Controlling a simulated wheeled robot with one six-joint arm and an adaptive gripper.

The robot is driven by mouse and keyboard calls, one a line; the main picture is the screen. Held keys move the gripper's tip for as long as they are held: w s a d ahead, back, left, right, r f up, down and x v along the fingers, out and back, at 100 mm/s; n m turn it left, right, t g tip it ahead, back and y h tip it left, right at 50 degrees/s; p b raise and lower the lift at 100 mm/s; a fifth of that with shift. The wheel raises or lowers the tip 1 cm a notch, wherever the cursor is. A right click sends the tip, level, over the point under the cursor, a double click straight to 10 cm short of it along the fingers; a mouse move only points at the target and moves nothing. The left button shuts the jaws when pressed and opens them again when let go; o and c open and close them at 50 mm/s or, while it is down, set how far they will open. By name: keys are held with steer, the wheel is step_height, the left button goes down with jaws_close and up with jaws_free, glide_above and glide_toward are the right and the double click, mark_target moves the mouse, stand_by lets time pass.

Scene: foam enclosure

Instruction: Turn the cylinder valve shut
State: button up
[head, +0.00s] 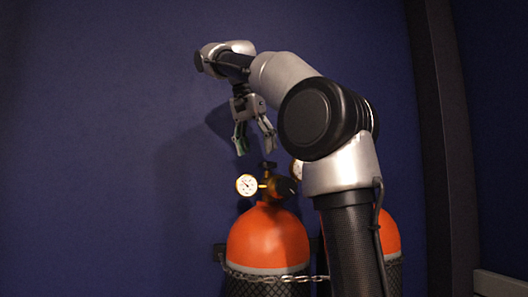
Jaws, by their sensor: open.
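An orange-topped gas cylinder (268,240) stands upright against the wall, with dark mesh around its lower body. On its neck sits a brass valve (276,187) with a dark knob. A round white-faced gauge (246,185) sticks out to the left of the valve. My gripper (254,150) hangs pointing down, a little above and slightly left of the valve. Its two fingers are apart, with nothing between them, and appear clear of the valve.
A second orange-topped cylinder (389,237) stands to the right, partly hidden by my arm, with another gauge (296,170) near my arm. A chain (272,277) runs across the cylinders. The blue wall (110,150) behind is bare; the left side is free.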

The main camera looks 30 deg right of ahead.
steer(key=s+a, duration=0.1)
steer(key=a, duration=0.1)
steer(key=s+a, duration=0.1)
steer(key=a, duration=0.1)
steer(key=s+a, duration=0.1)
steer(key=a, duration=0.1)
steer(key=shift+s+a, duration=0.3)
steer(key=shift+a, duration=0.05)
